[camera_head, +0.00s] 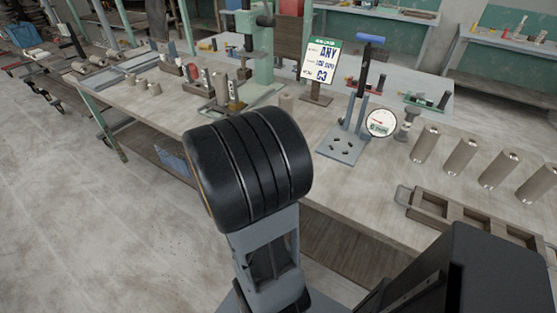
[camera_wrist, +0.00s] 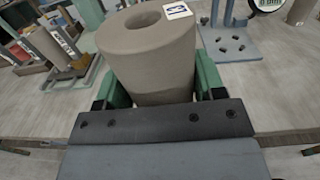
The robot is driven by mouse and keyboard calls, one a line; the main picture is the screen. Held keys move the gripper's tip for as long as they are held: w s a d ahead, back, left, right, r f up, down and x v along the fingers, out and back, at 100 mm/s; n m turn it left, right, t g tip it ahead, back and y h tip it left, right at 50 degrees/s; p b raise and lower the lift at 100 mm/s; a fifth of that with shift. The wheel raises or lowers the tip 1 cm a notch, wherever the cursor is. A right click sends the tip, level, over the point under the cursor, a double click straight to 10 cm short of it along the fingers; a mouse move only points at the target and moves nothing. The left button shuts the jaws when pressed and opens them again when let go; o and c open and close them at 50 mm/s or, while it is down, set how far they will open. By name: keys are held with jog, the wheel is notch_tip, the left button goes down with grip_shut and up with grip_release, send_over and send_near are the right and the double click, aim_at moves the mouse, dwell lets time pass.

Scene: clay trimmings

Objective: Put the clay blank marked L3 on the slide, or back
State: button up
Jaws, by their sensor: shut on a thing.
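My gripper (camera_wrist: 153,92) is shut on a clay blank (camera_wrist: 148,58) in the wrist view, with green fingers on both sides of it. The blank is a grey-brown cylinder, upright, with a round hole in its top. I cannot tell whether the blank touches the bench. In the head view my arm hides the gripper. I cannot tell which fixture is the slide.
A lever stand on a holed plate (camera_head: 341,147) stands right of my arm, with a round gauge (camera_head: 381,122) beside it. Several clay cylinders (camera_head: 459,158) stand at the right behind a wooden tray (camera_head: 425,201). A sign (camera_head: 320,62) and green press (camera_head: 263,50) stand behind.

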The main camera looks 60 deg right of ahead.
jog(key=s+d+r+m+g+b, duration=0.1)
jog(key=s+d+r+m+g, duration=0.15)
jog(key=s, duration=0.65)
jog(key=shift+n+g, duration=0.25)
jog(key=shift+n, duration=0.1)
jog(key=shift+w+d+f+b, duration=0.25)
jog(key=shift+w+d+f, duration=1.4)
jog(key=shift+f, duration=0.5)
jog(key=shift+w+d+f+b, duration=0.25)
jog(key=shift+w+d+f, duration=1.35)
jog(key=shift+f, duration=0.5)
jog(key=shift+w+d+f+b, duration=0.25)
jog(key=shift+w+d+f, duration=1.2)
jog(key=shift+d+f, duration=0.55)
jog(key=shift+a+f, duration=0.2)
jog(key=shift+f, duration=0.15)
jog(key=o, duration=1.4)
